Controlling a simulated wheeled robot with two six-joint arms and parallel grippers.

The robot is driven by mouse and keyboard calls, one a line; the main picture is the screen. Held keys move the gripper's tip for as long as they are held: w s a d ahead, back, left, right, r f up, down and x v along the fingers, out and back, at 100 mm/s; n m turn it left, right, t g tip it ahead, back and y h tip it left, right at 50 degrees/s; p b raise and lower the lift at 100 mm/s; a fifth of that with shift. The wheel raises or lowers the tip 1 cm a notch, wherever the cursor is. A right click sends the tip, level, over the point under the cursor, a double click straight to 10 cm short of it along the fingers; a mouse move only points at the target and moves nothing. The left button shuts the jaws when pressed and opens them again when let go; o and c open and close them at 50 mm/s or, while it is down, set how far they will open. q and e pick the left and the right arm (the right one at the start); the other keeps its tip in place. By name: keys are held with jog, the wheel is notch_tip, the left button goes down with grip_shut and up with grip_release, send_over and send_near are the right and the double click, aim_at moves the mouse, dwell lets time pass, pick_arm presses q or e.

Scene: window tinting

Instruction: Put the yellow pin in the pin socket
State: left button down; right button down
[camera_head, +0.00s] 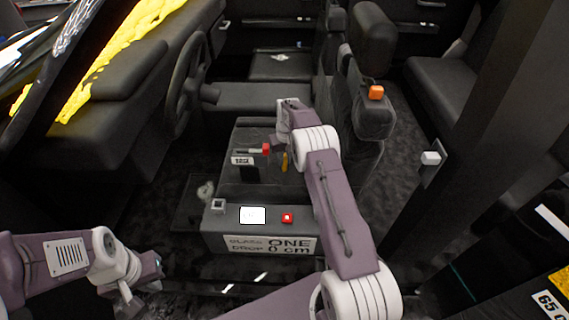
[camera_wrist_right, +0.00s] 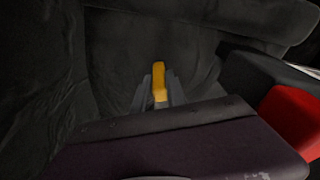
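The yellow pin (camera_head: 284,162) shows just below my right gripper (camera_head: 279,145), above the dark console. In the right wrist view the yellow pin (camera_wrist_right: 159,80) stands between the two grey fingers of my right gripper (camera_wrist_right: 160,98), which look closed on its lower part. A small grey square fitting with a dark opening, which looks like the pin socket (camera_head: 218,206), sits on the left of the console's front box, apart from the pin. My left gripper (camera_head: 150,275) is low at the left, away from the pin; its finger gap is unclear.
The front box (camera_head: 213,241) carries a white screen (camera_head: 252,215) and a red button (camera_head: 287,217). A red-ended lever (camera_head: 266,149) is close left of the pin.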

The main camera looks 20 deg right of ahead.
notch_tip(320, 180, up, 5)
jog(key=shift+s+d+f+p, duration=0.15)
jog(key=shift+p, duration=0.75)
jog(key=s+d+r+p, duration=0.1)
jog(key=s+d+r, duration=0.5)
jog(key=s, duration=0.3)
jog(key=shift+s+r+p, duration=0.15)
jog(key=shift+s+p, duration=0.1)
jog(key=shift+p, duration=0.05)
